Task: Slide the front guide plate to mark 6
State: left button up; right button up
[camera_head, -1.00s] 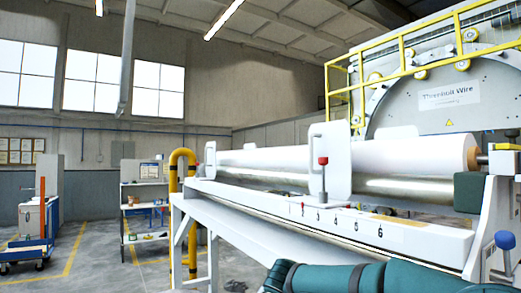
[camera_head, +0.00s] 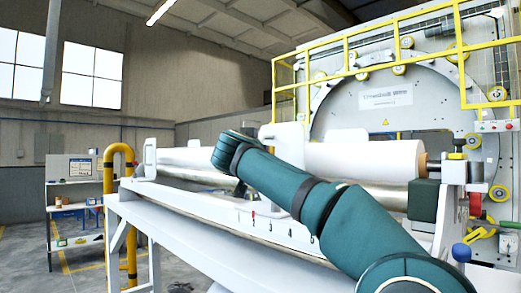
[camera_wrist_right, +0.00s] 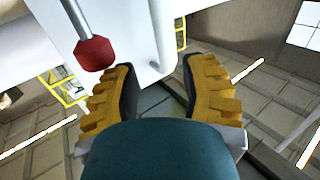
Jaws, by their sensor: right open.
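The front guide plate (camera_head: 290,136) is a white upright plate standing on the rail around the white roll. A red knob on a rod (camera_wrist_right: 95,53) is beside the left finger. The marked rail (camera_head: 240,212) is partly covered by my arm; mark 6 is hidden. My left gripper is out of view.
The white roll (camera_head: 365,160) lies above a metal roller, with another guide plate (camera_head: 150,158) at its far left end. A blue knob (camera_head: 461,252) and green block (camera_head: 423,199) are at the right. A yellow post (camera_head: 131,220) stands left of the frame.

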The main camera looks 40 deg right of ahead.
jog(key=shift+p+x, duration=1.45)
jog(key=shift+x, duration=2.4)
grip_shut()
